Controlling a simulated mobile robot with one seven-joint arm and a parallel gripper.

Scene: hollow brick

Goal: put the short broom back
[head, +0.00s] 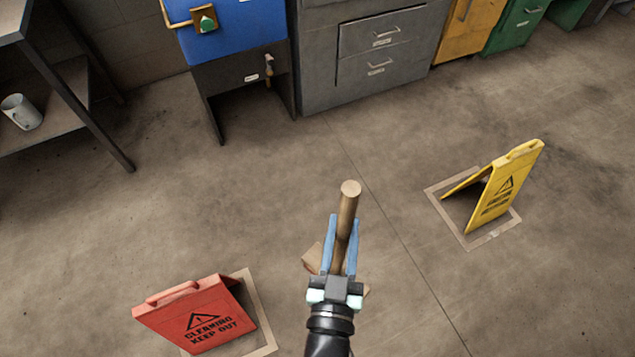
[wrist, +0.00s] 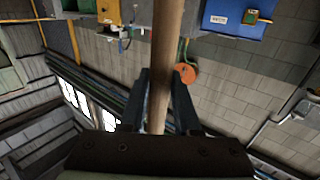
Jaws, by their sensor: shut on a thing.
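The short broom (head: 347,215) shows as a round wooden handle, with its top end toward the head camera. A tan piece low behind my gripper may be its head, mostly hidden by the gripper. My gripper (head: 344,245) is shut on the handle, with a blue finger on each side, above the open floor. In the wrist view the handle (wrist: 165,60) runs up between the two dark fingers (wrist: 160,105). The broom's lower end is not clear in either view.
A red "keep out" sign (head: 205,322) stands front left and a yellow sign (head: 508,185) stands right, each on an outlined floor patch. Grey drawers (head: 375,50) and a blue cabinet (head: 240,35) line the back. A shelf with a mug (head: 22,112) is left. Floor between is clear.

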